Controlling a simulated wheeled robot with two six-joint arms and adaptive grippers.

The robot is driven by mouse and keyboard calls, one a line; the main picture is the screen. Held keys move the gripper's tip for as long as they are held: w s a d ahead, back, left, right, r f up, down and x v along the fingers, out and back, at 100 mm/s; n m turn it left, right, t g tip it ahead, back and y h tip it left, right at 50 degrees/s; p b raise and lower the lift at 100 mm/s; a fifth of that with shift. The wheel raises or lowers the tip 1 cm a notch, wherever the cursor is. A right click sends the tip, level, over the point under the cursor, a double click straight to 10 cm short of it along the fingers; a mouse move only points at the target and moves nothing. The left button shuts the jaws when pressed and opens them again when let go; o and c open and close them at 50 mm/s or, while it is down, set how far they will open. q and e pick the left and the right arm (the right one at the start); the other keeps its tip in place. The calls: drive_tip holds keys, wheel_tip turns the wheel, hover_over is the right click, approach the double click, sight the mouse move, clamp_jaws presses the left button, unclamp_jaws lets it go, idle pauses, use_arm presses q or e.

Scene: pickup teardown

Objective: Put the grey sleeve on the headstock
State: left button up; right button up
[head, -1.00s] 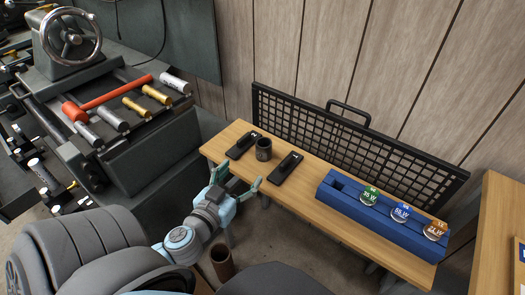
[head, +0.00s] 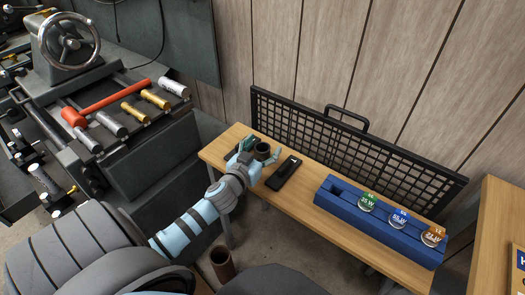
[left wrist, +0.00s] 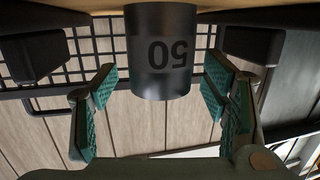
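The grey sleeve (head: 262,151) is a dark grey cylinder standing on the wooden bench. In the left wrist view the grey sleeve (left wrist: 162,55) shows a "50" marking, upside down in the picture. My left gripper (head: 259,149) is at the sleeve, its fingers open on either side. In the left wrist view, gaps show between the green finger pads (left wrist: 160,88) and the sleeve. The lathe's grey top (head: 120,115) is at the left of the head view; I cannot tell for certain which part is the headstock. My right gripper is not in view.
Black holders (head: 284,171) flank the sleeve on the bench (head: 310,198). A blue rack (head: 375,220) with labelled round pieces stands right. A black mesh panel (head: 350,145) rises behind. A red hammer (head: 105,103) and several grey and gold cylinders lie on the lathe top.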

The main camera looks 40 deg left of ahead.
use_arm(q)
drive_tip(key=shift+r, duration=0.1)
clamp_jaws()
